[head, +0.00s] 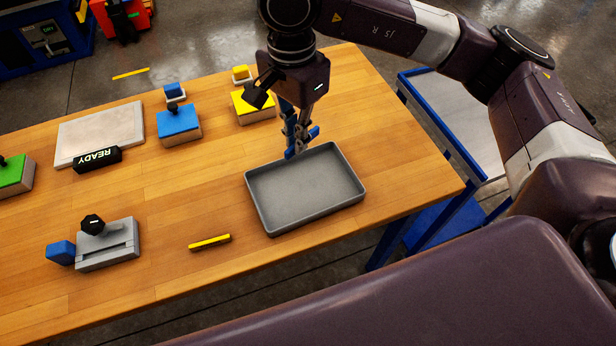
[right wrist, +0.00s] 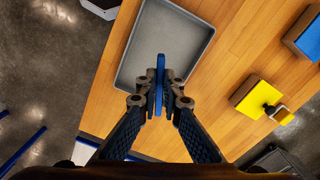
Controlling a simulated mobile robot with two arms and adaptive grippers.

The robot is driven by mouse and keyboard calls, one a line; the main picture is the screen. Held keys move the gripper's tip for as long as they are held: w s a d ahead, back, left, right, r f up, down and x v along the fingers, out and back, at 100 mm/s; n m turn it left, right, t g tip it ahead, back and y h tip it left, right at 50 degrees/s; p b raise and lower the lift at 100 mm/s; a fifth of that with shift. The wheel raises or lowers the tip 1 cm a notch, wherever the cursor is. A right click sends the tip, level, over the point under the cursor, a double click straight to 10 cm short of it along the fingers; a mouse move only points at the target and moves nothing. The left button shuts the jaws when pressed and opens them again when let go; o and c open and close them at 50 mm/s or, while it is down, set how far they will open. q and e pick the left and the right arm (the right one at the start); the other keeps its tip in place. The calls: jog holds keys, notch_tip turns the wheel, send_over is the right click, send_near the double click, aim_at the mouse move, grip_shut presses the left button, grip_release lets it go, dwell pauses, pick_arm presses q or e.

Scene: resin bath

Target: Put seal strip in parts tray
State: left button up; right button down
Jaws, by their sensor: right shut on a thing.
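The grey parts tray (head: 305,192) lies empty on the wooden table; it also shows in the right wrist view (right wrist: 170,35). My right gripper (head: 300,142) is shut on a blue strip (head: 291,153), which looks like the seal strip. In the right wrist view the strip (right wrist: 160,72) stands between the two fingertips (right wrist: 160,98), with the tray beyond it. In the head view the strip is at the tray's far edge; its exact height above the rim is hard to tell. My left gripper is not in view.
A yellow bar (head: 210,242) lies left of the tray. A grey fixture with a black knob (head: 106,245) is at the left. Blue (head: 179,122) and yellow (head: 252,107) blocks and a pale plate (head: 100,134) stand farther back. The table right of the tray is clear.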

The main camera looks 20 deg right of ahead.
jog(key=p, duration=0.3)
send_over(299, 193)
notch_tip(299, 193, down, 11)
jog(key=shift+s+f, duration=0.1)
jog(key=shift+f, duration=0.6)
notch_tip(299, 193, down, 3)
jog(key=shift+f+p, duration=0.2)
jog(key=shift+p, duration=0.25)
jog(key=shift+f, duration=0.2)
jog(key=shift+f+b, duration=0.2)
jog(key=shift+b, duration=0.15)
jog(key=c, duration=2.1)
grip_release()
jog(key=shift+r, duration=0.1)
